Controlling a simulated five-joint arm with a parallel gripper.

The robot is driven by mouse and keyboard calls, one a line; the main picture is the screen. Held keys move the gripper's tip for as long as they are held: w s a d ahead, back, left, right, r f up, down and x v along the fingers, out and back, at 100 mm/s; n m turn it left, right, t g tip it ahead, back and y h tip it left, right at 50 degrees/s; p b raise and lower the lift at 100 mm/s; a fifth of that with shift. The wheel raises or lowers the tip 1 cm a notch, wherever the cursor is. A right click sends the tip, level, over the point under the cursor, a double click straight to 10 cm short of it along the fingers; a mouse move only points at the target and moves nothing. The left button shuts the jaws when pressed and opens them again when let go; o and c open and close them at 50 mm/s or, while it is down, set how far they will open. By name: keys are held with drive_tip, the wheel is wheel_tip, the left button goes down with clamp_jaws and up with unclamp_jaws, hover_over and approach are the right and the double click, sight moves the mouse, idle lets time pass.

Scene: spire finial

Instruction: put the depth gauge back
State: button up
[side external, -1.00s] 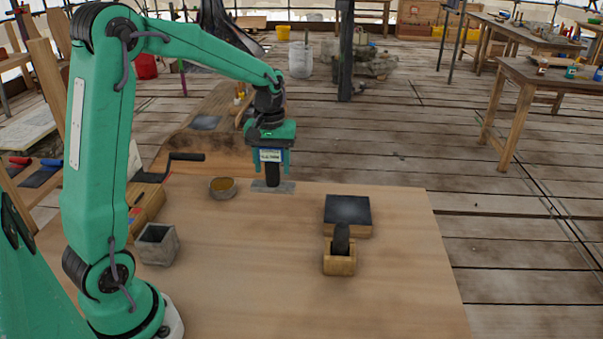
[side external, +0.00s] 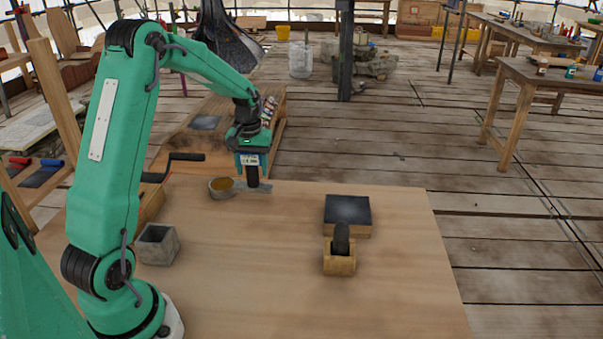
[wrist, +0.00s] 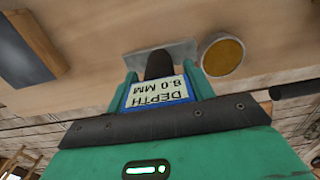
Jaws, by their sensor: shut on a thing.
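My gripper (side external: 252,165) is shut on the depth gauge (side external: 253,178), near the far left edge of the work table. The gauge has a dark upright stem, a flat grey plate (side external: 263,188) at its foot and a label that reads "DEPTH 8.0 MM". In the wrist view the label (wrist: 156,93) sits between my gripper's fingers (wrist: 160,80), with the dark stem and grey plate (wrist: 181,51) beyond. The stem looks upright. I cannot tell whether the plate touches the table or hangs just above it.
A round bowl (side external: 222,192) with yellowish content is close to the gauge's left. A grey square pot (side external: 157,245) stands nearer my base. A dark-topped block (side external: 347,211) and a wooden holder (side external: 340,262) with a dark piece stand at right. The middle table (side external: 255,260) is clear.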

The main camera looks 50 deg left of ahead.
sight(253, 178)
drive_tip(key=shift+f, duration=2)
drive_tip(key=shift+f, duration=0.15)
drive_tip(key=o, duration=1.2)
drive_tip(key=shift+c, duration=0.2)
wheel_tip(253, 178, up, 12)
drive_tip(key=shift+r, duration=0.1)
drive_tip(key=shift+d+r, duration=0.1)
